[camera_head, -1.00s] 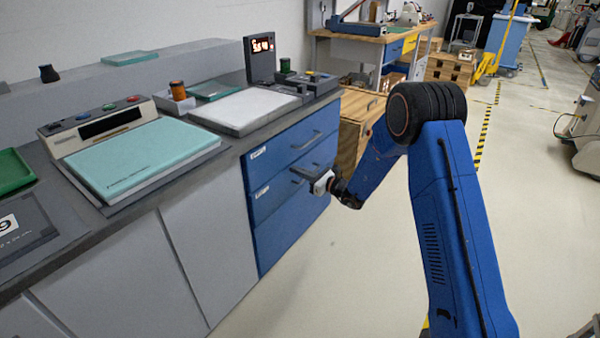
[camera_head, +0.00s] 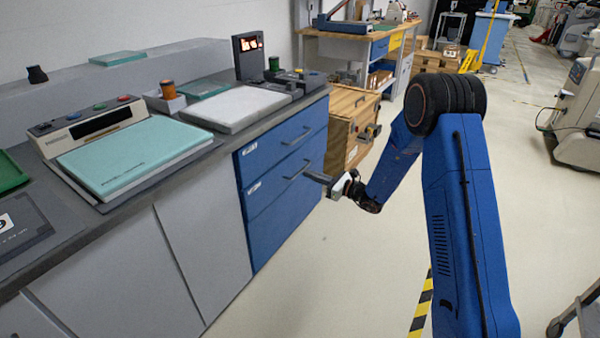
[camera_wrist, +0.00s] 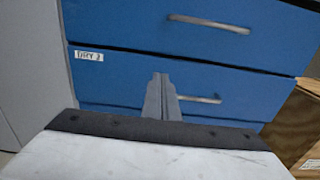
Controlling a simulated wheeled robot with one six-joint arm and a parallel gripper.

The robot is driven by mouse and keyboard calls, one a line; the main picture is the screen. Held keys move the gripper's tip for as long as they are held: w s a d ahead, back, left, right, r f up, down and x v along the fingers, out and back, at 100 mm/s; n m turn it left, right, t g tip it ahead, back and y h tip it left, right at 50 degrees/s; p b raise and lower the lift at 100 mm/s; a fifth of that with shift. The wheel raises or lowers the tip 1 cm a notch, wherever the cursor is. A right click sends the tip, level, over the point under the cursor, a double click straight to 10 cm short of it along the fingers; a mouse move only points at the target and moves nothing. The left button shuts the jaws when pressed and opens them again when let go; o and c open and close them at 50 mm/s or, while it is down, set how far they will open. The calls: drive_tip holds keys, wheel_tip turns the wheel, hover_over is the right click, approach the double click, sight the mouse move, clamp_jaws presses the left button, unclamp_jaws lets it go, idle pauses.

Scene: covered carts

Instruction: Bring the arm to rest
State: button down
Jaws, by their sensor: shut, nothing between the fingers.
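My blue arm (camera_head: 462,220) rises at the right of the head view and bends down to the left at a dark elbow. My gripper (camera_head: 308,175) is at its end, in front of the blue drawers (camera_head: 282,150) of the counter. In the wrist view my gripper's two grey fingers (camera_wrist: 160,82) are together and hold nothing. They point at the drawer fronts, beside the lower visible handle (camera_wrist: 200,99). I cannot tell whether the fingertips touch the drawer front.
The grey counter (camera_head: 85,228) bears a covered device with a teal lid (camera_head: 135,155), a white-topped device (camera_head: 235,108) and small jars. A wooden crate (camera_head: 350,122) stands beyond the drawers. Open floor (camera_head: 330,270) lies below my gripper. A cart edge (camera_head: 575,315) shows at lower right.

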drive_tip(key=s+d+r+n+g+h, duration=0.1)
drive_tip(key=s+d+r+n+g, duration=0.15)
drive_tip(key=s+r+n, duration=0.55)
drive_tip(key=s+d+r+n+g+h, duration=0.1)
drive_tip(key=s+r+g, duration=0.2)
drive_tip(key=s, duration=0.9)
drive_tip(key=s+d+r+n+g+h, duration=0.25)
drive_tip(key=s+r+n, duration=0.3)
drive_tip(key=s, duration=0.45)
drive_tip(key=s+d+r+n+t+h, duration=0.1)
drive_tip(key=s+d+n+h, duration=0.3)
drive_tip(key=s+d, duration=0.7)
drive_tip(key=s+d+n+t+h, duration=0.2)
drive_tip(key=s+d+n+h, duration=0.3)
drive_tip(key=s+d, duration=0.7)
drive_tip(key=shift+s+r+t+h, duration=0.35)
drive_tip(key=shift+t+h, duration=0.05)
drive_tip(key=shift+h, duration=0.65)
